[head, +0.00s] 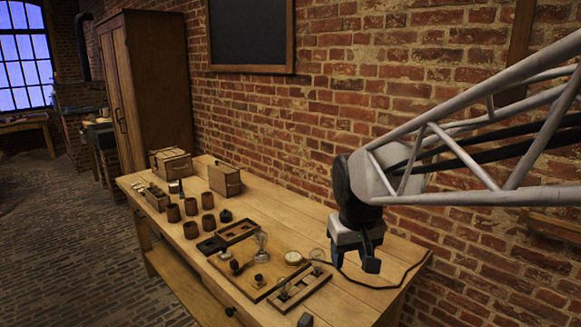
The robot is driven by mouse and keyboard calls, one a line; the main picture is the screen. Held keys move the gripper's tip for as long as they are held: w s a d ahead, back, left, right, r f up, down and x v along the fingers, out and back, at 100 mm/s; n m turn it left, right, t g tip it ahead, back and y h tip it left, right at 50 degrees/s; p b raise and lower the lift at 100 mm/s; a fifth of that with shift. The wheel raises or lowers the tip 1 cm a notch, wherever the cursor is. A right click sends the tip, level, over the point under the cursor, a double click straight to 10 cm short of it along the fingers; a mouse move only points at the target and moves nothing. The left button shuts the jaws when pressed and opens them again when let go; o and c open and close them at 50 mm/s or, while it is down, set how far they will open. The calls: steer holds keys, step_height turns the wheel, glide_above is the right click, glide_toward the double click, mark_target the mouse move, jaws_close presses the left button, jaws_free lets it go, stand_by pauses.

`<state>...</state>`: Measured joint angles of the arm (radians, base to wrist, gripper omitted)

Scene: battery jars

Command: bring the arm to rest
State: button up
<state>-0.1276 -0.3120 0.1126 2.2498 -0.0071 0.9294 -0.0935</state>
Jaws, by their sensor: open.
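My gripper (355,262) hangs at the end of my arm over the right part of the wooden table (385,300), its fingers pointing down. It is open, and I see nothing held between its fingers. A wooden board (240,272) with a glass bulb (262,240) and a round dial (293,257) lies left of the gripper. Several brown jars (191,230) stand upright farther left on the table, apart from the gripper. The exact height of the gripper above the table is hard to tell.
A slotted wooden rack (313,287) with glass bulbs lies close to the gripper's lower left. A dark cable (385,286) runs across the tabletop below it. Wooden boxes (225,180) stand at the far end. The brick wall (440,235) rises behind the table. The right tabletop is mostly clear.

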steer(key=s+d+f+m, duration=0.1)
steer(key=s+d, duration=0.2)
steer(key=s, duration=0.6)
steer(key=s+d+f+m, duration=0.1)
steer(key=s+d, duration=0.2)
steer(key=s, duration=0.6)
steer(key=shift+s+d+f+m+t, duration=0.15)
steer(key=shift+d+f+m+t, duration=0.05)
steer(key=shift+f+m+t, duration=0.2)
